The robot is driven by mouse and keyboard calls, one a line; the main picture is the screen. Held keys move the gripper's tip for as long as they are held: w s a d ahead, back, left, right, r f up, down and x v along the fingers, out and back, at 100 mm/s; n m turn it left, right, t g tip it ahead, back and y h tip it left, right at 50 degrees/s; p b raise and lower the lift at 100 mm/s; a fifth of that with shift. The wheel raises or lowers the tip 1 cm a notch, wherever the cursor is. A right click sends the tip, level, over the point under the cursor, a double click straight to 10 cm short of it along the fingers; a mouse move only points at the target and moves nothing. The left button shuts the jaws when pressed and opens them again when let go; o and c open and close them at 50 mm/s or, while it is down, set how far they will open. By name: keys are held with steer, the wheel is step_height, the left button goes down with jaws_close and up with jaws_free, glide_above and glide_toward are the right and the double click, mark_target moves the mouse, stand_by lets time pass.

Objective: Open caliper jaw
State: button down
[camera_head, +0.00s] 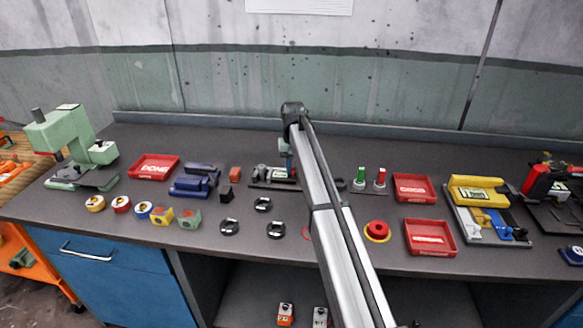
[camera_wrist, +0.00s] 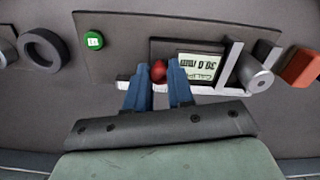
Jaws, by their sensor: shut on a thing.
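The caliper is a grey plate with a digital display (camera_wrist: 203,66), a pale rail and an upright light jaw (camera_wrist: 231,62) in the wrist view. The display text is upside down there. In the head view the caliper (camera_head: 262,185) is partly hidden by my arm. A red round knob (camera_wrist: 158,71) sits beside the display. My gripper (camera_wrist: 159,77) has its two blue fingers on either side of this knob and is shut on it. A silver cylinder (camera_wrist: 257,77) stands just right of the light jaw. A green button (camera_wrist: 93,40) is on the plate's left part.
A dark ring (camera_wrist: 41,49) and an orange block (camera_wrist: 301,67) lie on either side of the caliper. In the head view, red trays (camera_head: 153,173), a blue device (camera_head: 194,186), a green press (camera_head: 65,140) and several dark rings (camera_head: 229,227) stand on the grey bench.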

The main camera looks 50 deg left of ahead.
steer(key=shift+w+d, duration=1)
steer(key=shift+w, duration=0.05)
steer(key=c, duration=1)
jaws_free()
steer(key=shift+r, duration=0.1)
step_height(320, 180, up, 14)
steer(key=shift+f, duration=0.2)
